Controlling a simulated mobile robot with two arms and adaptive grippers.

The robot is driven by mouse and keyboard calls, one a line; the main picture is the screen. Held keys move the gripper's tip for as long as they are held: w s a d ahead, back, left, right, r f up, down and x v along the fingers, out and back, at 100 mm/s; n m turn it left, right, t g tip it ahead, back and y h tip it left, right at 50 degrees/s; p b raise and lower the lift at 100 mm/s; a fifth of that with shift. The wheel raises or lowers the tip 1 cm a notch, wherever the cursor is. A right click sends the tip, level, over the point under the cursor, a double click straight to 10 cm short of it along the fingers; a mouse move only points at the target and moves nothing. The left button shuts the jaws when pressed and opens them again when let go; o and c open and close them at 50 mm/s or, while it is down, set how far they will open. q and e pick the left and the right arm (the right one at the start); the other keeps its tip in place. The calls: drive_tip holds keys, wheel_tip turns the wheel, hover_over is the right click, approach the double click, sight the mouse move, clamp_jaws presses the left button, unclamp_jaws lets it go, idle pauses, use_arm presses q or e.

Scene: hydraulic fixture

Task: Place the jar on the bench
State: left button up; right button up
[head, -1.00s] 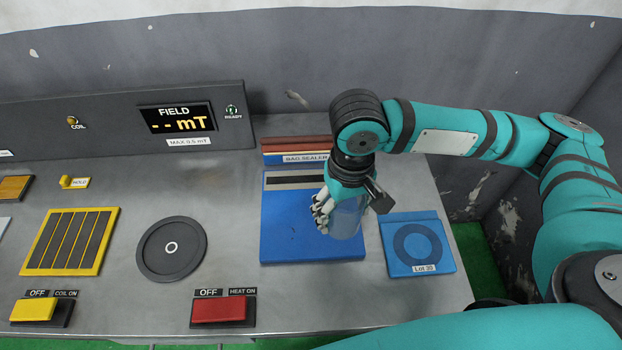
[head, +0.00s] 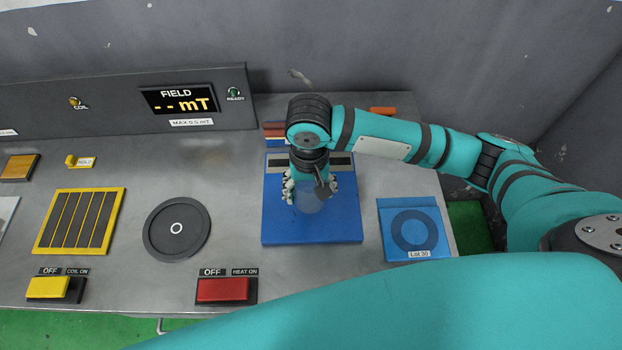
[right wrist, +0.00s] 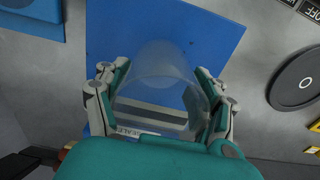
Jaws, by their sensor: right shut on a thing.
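The jar (head: 308,202) is clear and see-through. My right gripper (head: 311,186) is shut on it, over the blue bag sealer (head: 283,226) on the bench. In the right wrist view the jar (right wrist: 160,75) sits between the two fingers of the gripper (right wrist: 160,98), with the blue surface showing through it. I cannot tell whether the jar's base touches the sealer or hangs above it. The grey metal bench (head: 140,268) runs under everything. My left gripper is not in view.
A blue Lot 30 pad (head: 388,247) lies right of the sealer. To the left are a dark round plate (head: 160,245), a red heat switch (head: 222,289), a yellow slatted plate (head: 112,222) and a yellow coil switch (head: 47,287). Bare bench lies between the round plate and the sealer.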

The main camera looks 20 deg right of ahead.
drive_tip(key=w, duration=0.1)
drive_tip(key=w+d, duration=0.1)
drive_tip(key=shift+w, duration=0.35)
drive_tip(key=shift+w+d+f, duration=0.15)
drive_tip(key=shift+w, duration=0.15)
drive_tip(key=shift+f+p, duration=0.3)
drive_tip(key=shift+p, duration=0.05)
wheel_tip(320, 180, down, 2)
drive_tip(key=shift+f+p, duration=0.1)
drive_tip(key=shift+p, duration=0.25)
drive_tip(key=shift+f, duration=0.35)
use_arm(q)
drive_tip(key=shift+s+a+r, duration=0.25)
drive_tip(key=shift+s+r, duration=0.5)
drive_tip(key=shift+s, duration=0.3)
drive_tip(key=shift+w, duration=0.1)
use_arm(e)
drive_tip(key=shift+f, duration=0.1)
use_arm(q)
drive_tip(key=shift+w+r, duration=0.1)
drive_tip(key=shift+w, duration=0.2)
use_arm(e)
drive_tip(key=o, duration=1.3)
